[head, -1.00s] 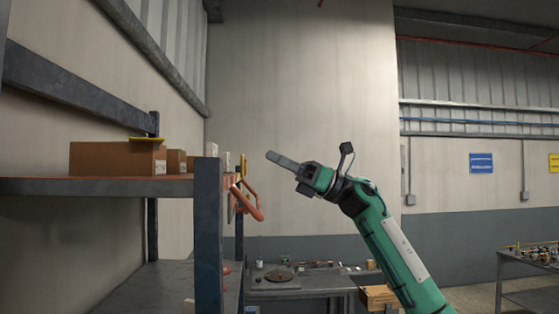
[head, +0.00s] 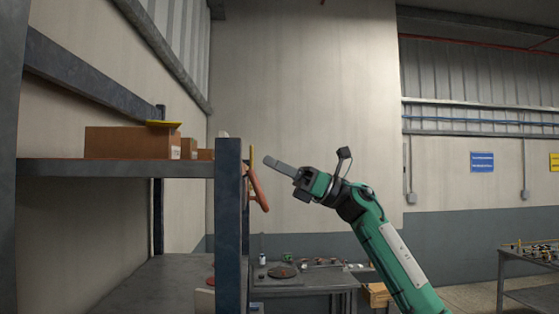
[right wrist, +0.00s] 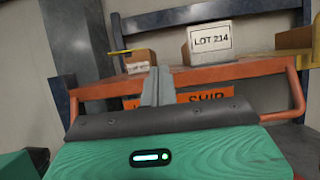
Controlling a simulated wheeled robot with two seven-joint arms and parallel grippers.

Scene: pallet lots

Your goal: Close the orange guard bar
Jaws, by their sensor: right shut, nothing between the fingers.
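The orange guard bar (head: 258,188) shows nearly edge-on in the head view. It slants down and outward from the shelf's front, beside the dark upright. In the right wrist view, an orange tube (right wrist: 297,92) bends down at the right and runs in behind my gripper body, which hides much of it. My right gripper (head: 271,162) is shut and empty, with its fingertips just right of the bar's upper end in the head view. In the right wrist view, its shut fingers (right wrist: 156,84) stand before the shelf front. Whether they touch the bar, I cannot tell. My left gripper is out of view.
Cardboard boxes (head: 126,142) sit on the upper shelf (head: 75,172). A white box marked LOT 214 (right wrist: 209,41) stands behind the orange shelf edge (right wrist: 225,72). An orange lettered sign (right wrist: 205,96) hangs below. A workbench (head: 310,281) stands beyond the rack.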

